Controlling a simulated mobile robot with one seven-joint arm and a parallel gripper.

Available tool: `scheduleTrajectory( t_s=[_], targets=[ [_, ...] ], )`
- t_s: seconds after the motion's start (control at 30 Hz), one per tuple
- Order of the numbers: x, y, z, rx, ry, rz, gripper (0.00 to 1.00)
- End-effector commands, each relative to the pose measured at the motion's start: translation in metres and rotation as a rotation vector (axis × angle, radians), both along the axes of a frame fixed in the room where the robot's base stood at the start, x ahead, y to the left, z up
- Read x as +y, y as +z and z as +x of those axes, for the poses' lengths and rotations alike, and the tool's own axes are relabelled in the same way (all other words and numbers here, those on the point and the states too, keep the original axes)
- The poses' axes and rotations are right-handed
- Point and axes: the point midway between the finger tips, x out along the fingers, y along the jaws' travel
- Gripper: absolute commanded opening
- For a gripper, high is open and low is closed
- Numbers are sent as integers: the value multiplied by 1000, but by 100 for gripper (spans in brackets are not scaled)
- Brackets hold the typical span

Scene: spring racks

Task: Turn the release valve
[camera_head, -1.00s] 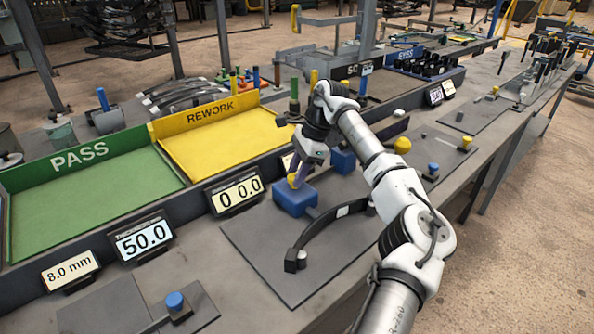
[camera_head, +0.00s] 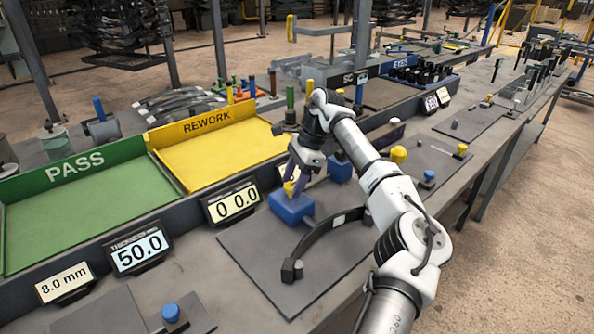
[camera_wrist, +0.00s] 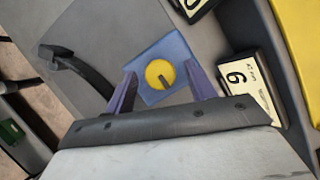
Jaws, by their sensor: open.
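A round yellow knob with a dark slot (camera_wrist: 158,76) sits on top of a blue block (camera_wrist: 170,50); it looks like the release valve. In the head view the yellow knob (camera_head: 291,188) is partly hidden by my fingers, above the blue block (camera_head: 289,209). My gripper (camera_head: 296,183) is open over the block and points down at it. In the wrist view its two purple fingers (camera_wrist: 161,70) stand on either side of the knob with gaps visible; whether they reach down to its height I cannot tell.
A black curved leaf spring (camera_head: 318,236) lies beside the block on a dark grey mat (camera_head: 262,256). Displays reading 0 0.0 (camera_head: 233,203) and 50.0 (camera_head: 138,250) stand to the left. Green PASS (camera_head: 85,210) and yellow REWORK (camera_head: 215,155) trays are behind. Another blue block (camera_head: 340,166) is close by.

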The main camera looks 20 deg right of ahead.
Motion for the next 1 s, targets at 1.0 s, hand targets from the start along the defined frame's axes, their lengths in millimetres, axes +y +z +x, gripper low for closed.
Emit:
scheduleTrajectory(
  t_s=[1.0],
  targets=[
    [-52,127,-1,-2,0,0,55]
  ],
)
